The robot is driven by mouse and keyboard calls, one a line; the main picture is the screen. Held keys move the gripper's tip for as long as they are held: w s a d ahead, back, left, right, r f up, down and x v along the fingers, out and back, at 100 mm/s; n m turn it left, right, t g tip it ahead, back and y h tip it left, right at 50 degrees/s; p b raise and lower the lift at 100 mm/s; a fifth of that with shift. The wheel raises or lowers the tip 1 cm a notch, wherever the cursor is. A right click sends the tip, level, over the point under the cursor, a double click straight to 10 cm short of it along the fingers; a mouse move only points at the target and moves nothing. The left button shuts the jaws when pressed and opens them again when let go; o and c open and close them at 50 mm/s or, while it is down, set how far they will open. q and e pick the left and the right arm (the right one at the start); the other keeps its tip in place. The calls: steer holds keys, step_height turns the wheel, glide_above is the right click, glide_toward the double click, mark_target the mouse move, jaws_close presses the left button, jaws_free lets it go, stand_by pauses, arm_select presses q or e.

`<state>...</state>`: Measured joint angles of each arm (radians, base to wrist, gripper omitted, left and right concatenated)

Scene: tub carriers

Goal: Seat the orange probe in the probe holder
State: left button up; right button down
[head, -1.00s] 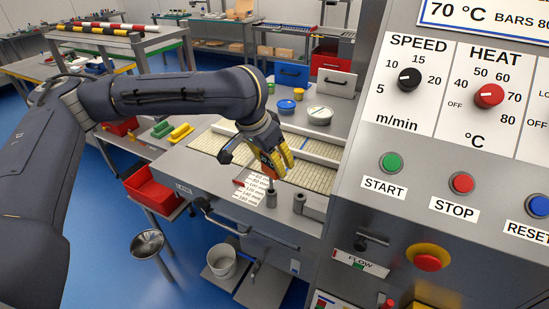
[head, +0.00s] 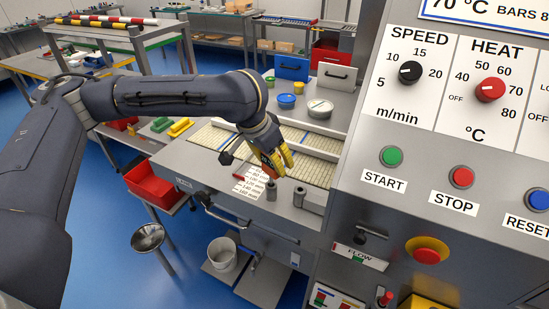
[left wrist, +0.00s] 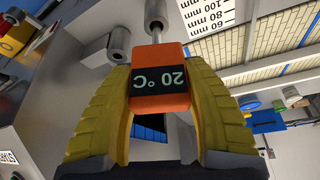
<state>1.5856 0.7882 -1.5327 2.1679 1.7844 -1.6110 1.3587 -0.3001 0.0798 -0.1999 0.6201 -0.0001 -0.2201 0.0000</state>
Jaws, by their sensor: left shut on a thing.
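The orange probe (left wrist: 160,98) has a dark display reading 20 °C and a thin metal shaft. My left gripper (left wrist: 160,75) has its yellow fingers shut on the sides of the orange body. In the head view the left gripper (head: 277,162) is above the steel bench's front, partly hiding the probe (head: 267,162). The shaft points at a small upright grey cylinder (left wrist: 155,12), apparently the probe holder, also seen just below the probe in the head view (head: 271,190). I cannot tell whether the tip is inside it. My right gripper is not in view.
A wider grey tube-like fitting (head: 308,197) stands right of the cylinder. A white length scale (head: 250,182) lies to its left. Behind is a slatted conveyor (head: 310,167). The control panel (head: 455,140) closes in the right side.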

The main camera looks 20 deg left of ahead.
arm_select(q)
steer(key=shift+f, duration=1.05)
steer(key=o, duration=1.4)
steer(key=shift+c, duration=0.2)
steer(key=v, duration=1.2)
steer(key=shift+a, duration=0.1)
